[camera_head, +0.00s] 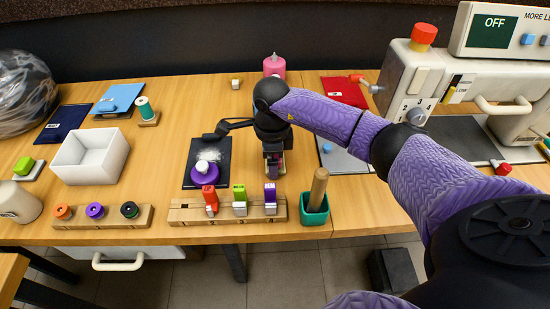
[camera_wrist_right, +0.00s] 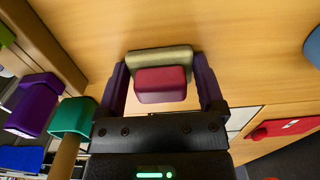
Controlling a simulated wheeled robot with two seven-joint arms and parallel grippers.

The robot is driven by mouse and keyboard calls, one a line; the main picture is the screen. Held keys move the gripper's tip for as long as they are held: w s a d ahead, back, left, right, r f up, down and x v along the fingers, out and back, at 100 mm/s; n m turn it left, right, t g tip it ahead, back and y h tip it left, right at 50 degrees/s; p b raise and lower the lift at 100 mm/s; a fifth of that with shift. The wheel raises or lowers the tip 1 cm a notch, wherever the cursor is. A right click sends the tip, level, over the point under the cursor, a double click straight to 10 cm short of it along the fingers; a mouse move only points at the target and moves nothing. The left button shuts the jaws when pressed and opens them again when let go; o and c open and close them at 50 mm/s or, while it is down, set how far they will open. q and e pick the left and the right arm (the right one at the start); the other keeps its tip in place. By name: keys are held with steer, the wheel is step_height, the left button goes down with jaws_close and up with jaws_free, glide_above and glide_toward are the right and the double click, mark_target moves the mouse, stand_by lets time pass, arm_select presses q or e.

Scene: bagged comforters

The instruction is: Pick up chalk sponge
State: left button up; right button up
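The chalk sponge (camera_wrist_right: 161,84) appears to be the block with a red upper part and a beige base in the right wrist view. It lies on the wooden table between the two fingers of my right gripper (camera_wrist_right: 161,75). The fingers stand at its two ends, and gaps show between them and the red part. Whether they touch the beige base is unclear. In the head view my right gripper (camera_head: 274,160) points down at the table, with a bit of beige beside it; it hides most of the sponge. My left gripper is not in view.
A wooden rack (camera_head: 185,215) with coloured blocks and a green cup (camera_head: 314,214) with a wooden handle stand in front. A dark mat (camera_head: 222,160) with a purple disc lies left. A pink bottle (camera_head: 274,67) stands behind; a grey mat (camera_head: 345,160) lies right.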

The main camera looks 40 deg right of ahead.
steer(key=c, duration=0.4)
steer(key=shift+o, duration=0.2)
steer(key=shift+r, duration=0.1)
step_height(320, 180, up, 9)
steer(key=p, duration=0.3)
steer(key=shift+r, duration=0.5)
steer(key=shift+f, duration=0.1)
